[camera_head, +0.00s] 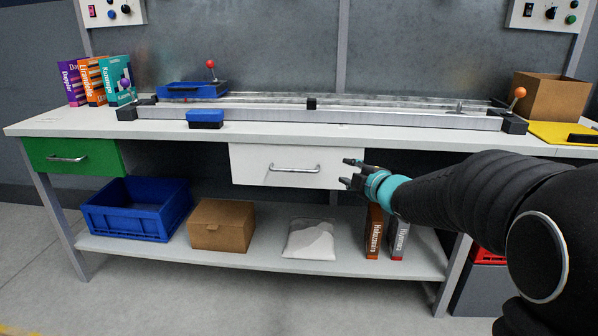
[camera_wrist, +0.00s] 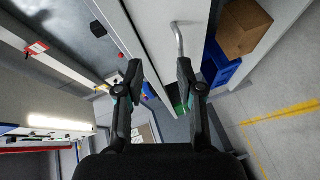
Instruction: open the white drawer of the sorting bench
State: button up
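The white drawer (camera_head: 272,166) sits under the middle of the sorting bench top (camera_head: 300,133) and is shut, its front in line with the bench. Its metal bar handle (camera_head: 294,169) runs across the front. My gripper (camera_head: 349,174) is to the right of the handle, near the drawer's right end. In the wrist view the gripper (camera_wrist: 158,72) is open and empty. There the handle (camera_wrist: 178,40) shows ahead of the right fingertip, and the drawer front (camera_wrist: 160,30) lies beyond the fingers. I cannot tell the exact gap between fingers and handle.
A green drawer (camera_head: 75,157) is at the bench's left end. The lower shelf (camera_head: 270,252) holds a blue crate (camera_head: 137,208), a cardboard box (camera_head: 221,225), a white bag (camera_head: 309,240) and boxes (camera_head: 375,230) below my gripper. The floor in front is clear.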

aim_at(295, 171)
jog(key=w+a+f+n+y, duration=0.1)
jog(key=w+a+f, duration=0.1)
jog(key=a, duration=0.3)
jog(key=w+a+f+n+g+y, duration=0.1)
jog(key=w+a+f+n+y, duration=0.1)
jog(key=w+a, duration=0.2)
jog(key=w+a+f+n+g+y+p, duration=0.1)
jog(key=w+a+n, duration=0.1)
jog(key=w+a, duration=0.3)
jog(key=shift+w+a+f+y, duration=0.15)
jog(key=shift+a+f+y, duration=0.15)
jog(key=shift+f, duration=0.1)
jog(key=shift+c, duration=0.2)
grip_shut()
